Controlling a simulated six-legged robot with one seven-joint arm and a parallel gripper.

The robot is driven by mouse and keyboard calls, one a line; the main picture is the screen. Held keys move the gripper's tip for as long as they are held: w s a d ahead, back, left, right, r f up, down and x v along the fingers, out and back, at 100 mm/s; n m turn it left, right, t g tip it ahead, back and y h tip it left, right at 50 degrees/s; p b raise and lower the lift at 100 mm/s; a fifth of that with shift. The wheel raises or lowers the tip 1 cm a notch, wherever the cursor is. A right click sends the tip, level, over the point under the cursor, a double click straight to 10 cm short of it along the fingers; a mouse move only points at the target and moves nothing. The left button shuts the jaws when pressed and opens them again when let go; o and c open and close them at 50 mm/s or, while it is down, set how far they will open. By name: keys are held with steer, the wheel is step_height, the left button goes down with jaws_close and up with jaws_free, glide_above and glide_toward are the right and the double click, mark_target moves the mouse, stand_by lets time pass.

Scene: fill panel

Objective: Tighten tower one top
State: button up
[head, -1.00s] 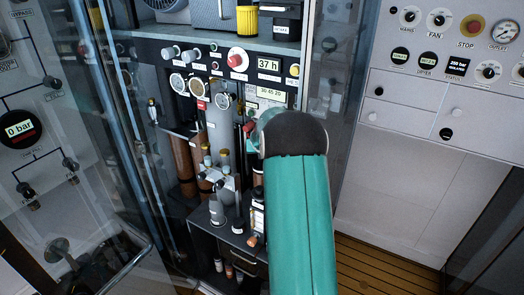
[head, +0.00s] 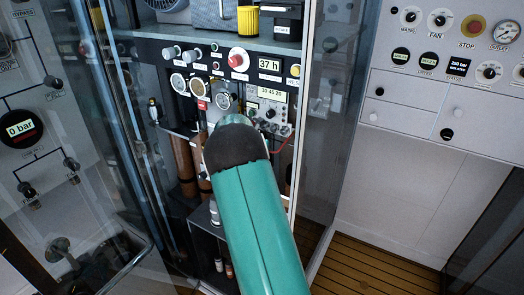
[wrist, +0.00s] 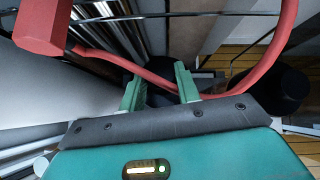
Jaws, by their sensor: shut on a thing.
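My gripper (wrist: 156,82) shows in the wrist view as two green fingers apart from each other. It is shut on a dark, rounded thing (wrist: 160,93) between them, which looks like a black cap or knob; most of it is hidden. I cannot tell for sure that this is the tower one top. A red hose (wrist: 145,70) crosses in front of it, close to the fingers. In the head view my teal arm covers the gripper and the middle of the cabinet. A brown cylinder (head: 183,165) stands upright left of my arm.
A red block (wrist: 42,27) sits at the upper left of the wrist view, and another black round thing (wrist: 282,88) stands at the right. Gauges (head: 179,84) line the cabinet panel above my arm. A glass door frame (head: 309,120) stands to the right.

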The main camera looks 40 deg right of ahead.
steer(key=m+g, duration=0.2)
steer(key=m+g+h, duration=0.1)
steer(key=m+g, duration=0.1)
steer(key=shift+w+a+f, duration=0.1)
steer(key=shift+w, duration=0.3)
steer(key=shift+w+m+g, duration=0.2)
steer(key=shift+m+g, duration=2)
steer(key=shift+m, duration=0.1)
steer(key=o, duration=1)
